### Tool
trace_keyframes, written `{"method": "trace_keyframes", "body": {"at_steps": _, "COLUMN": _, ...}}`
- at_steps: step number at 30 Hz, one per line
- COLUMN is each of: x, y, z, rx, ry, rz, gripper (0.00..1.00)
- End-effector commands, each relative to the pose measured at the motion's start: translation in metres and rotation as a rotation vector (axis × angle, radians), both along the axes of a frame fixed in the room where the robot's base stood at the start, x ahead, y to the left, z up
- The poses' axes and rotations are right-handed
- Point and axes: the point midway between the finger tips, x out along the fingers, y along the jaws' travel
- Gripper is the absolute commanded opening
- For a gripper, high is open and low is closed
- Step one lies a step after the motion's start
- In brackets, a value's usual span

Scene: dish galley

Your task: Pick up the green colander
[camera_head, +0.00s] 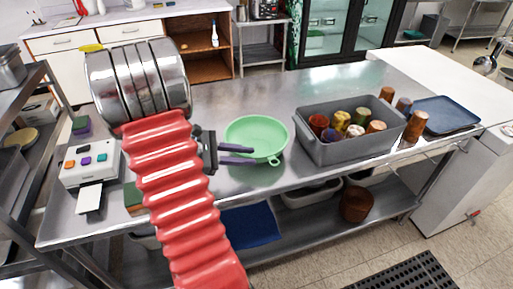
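The green colander (257,133) is a light green round bowl with a small loop on its near rim. It appears on the steel table (330,185), right of my arm. My gripper (255,156), with a black body and purple fingers, points right across the near left part of the colander. Its two fingers are apart, with a gap between them. The fingers overlap the colander in this view; I cannot tell whether they touch it or are above it. They hide part of its near left side.
A grey bin (345,152) with several spice jars stands right of the colander. Loose jars (415,126) and a blue tray (445,115) are farther right. A white button box (88,163) is at the table's left. Bare steel lies behind the colander.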

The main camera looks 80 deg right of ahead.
Motion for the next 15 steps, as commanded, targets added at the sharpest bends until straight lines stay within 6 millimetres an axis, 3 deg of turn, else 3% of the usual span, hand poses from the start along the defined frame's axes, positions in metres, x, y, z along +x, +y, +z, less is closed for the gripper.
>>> {"method": "trace_keyframes", "body": {"at_steps": 6, "x": -0.023, "y": -0.013, "z": -0.009, "rx": 0.001, "ry": 0.001, "rz": -0.001, "gripper": 0.24}}
{"method": "trace_keyframes", "body": {"at_steps": 15, "x": -0.026, "y": -0.015, "z": -0.011, "rx": 0.0, "ry": 0.001, "rz": 0.001, "gripper": 0.24}}
